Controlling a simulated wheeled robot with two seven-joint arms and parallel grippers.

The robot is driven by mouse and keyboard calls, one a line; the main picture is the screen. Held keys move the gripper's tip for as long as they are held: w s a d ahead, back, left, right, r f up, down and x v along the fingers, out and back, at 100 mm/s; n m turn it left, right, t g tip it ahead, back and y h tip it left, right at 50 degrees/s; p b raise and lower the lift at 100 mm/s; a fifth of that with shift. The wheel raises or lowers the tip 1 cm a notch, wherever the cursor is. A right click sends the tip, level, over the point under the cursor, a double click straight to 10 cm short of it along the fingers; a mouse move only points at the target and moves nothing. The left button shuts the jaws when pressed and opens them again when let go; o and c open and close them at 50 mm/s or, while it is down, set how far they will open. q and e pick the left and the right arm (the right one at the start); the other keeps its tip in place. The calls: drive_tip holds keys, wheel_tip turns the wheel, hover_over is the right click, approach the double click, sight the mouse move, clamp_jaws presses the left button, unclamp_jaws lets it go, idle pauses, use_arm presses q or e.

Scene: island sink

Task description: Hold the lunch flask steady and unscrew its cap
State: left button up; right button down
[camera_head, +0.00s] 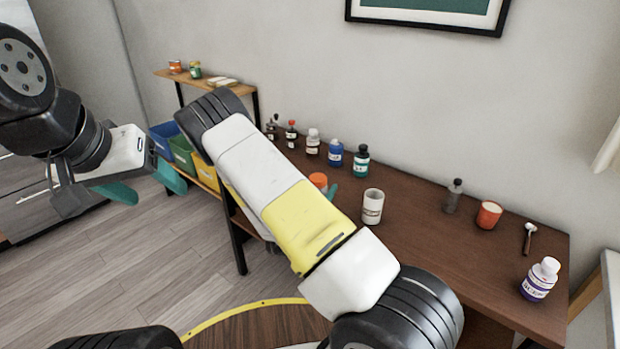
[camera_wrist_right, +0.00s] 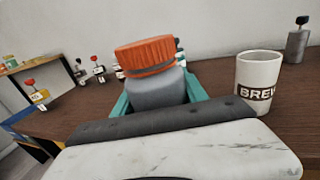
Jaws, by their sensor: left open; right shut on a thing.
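The lunch flask has a grey body (camera_wrist_right: 158,90) and a ridged orange cap (camera_wrist_right: 145,55), which sits on top of it. In the head view only its orange cap (camera_head: 318,180) shows clearly; my right arm hides most of the rest. My right gripper (camera_wrist_right: 160,98) is shut on the flask body, its teal fingers on either side below the cap. The flask looks about upright over the table; whether its base touches the wood is hidden. My left gripper (camera_head: 147,184) is open and empty at the far left, above the floor and well apart from the flask.
A white mug (camera_head: 372,207) stands just right of the flask on the brown table (camera_head: 430,235). Several bottles line the table's back edge. An orange cup (camera_head: 488,215), a scoop (camera_head: 528,238) and a white-capped bottle (camera_head: 541,279) are at the right. Coloured bins (camera_head: 182,151) sit at the left.

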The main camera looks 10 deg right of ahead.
drive_tip(key=s+a+r+n+t+y, duration=0.1)
drive_tip(key=s+a+r+n+y, duration=0.15)
drive_tip(key=s+a, duration=0.35)
use_arm(q)
drive_tip(key=shift+c, duration=0.4)
drive_tip(key=w+a+r+m+y, duration=0.2)
drive_tip(key=w+a+m+y, duration=0.1)
drive_tip(key=w+m, duration=0.4)
drive_tip(key=w+a+r+m+y, duration=0.25)
drive_tip(key=w+m, duration=0.25)
drive_tip(key=m, duration=0.4)
drive_tip(key=w+d+f+m+g+h, duration=0.15)
drive_tip(key=w+d+f+m, duration=0.25)
drive_tip(key=d, duration=0.4)
drive_tip(key=w+d+f+m+g+h, duration=0.1)
drive_tip(key=w+d+f+m+g, duration=0.25)
drive_tip(key=d, duration=0.45)
drive_tip(key=w+d+f+m+g+h, duration=0.1)
drive_tip(key=w+d+f+m, duration=0.25)
drive_tip(key=d, duration=0.45)
wheel_tip(320, 180, down, 8)
drive_tip(key=shift+s+r+m, duration=0.2)
drive_tip(key=shift+m, duration=0.2)
use_arm(e)
drive_tip(key=w+a+r+n+t+y, duration=0.2)
drive_tip(key=a+n+y, duration=0.4)
drive_tip(key=a+y, duration=0.5)
drive_tip(key=shift+a+r, duration=0.55)
drive_tip(key=shift+a, duration=0.05)
